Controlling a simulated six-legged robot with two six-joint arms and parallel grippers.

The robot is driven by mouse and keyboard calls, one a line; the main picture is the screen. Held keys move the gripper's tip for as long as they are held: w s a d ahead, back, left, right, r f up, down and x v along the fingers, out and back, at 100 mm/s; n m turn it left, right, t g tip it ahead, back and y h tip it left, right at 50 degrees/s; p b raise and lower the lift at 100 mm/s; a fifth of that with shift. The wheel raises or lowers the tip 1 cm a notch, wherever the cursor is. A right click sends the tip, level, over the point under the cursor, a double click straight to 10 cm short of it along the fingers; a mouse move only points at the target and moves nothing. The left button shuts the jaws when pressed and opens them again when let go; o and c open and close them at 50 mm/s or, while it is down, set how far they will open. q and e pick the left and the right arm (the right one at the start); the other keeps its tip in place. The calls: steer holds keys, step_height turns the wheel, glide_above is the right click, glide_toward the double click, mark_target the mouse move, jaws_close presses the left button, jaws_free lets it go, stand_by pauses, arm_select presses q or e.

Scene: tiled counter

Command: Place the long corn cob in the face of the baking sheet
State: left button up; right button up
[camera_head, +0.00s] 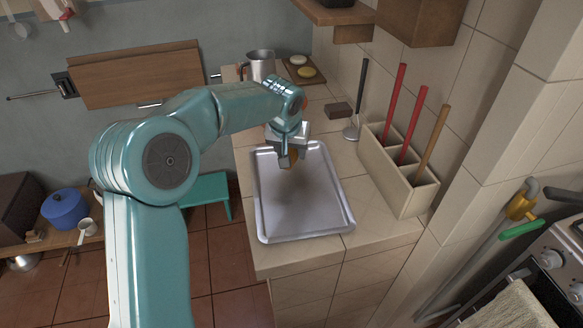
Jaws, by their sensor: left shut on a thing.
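The baking sheet (306,216) is a grey metal tray with a raised rim, lying flat on the tiled counter. Most of the cob is hidden by the fingers. I cannot tell whether it touches the sheet. My right gripper does not show.
A utensil box (398,181) with red and wooden handles stands right of the sheet. A metal pitcher (261,66) and a small board (303,74) with round items stand at the far end. A dark block (339,109) lies by the wall. The sheet's near part is clear.

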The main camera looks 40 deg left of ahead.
arm_select(q)
step_height(320, 180, down, 4)
steer(key=shift+s+f, duration=0.1)
steer(key=shift+f, duration=0.55)
steer(key=shift+d+r, duration=0.1)
steer(key=shift+r, duration=0.05)
steer(key=shift+f+b, duration=0.2)
steer(key=shift+b, duration=0.15)
steer(key=o, duration=1.1)
steer(key=shift+r, duration=0.1)
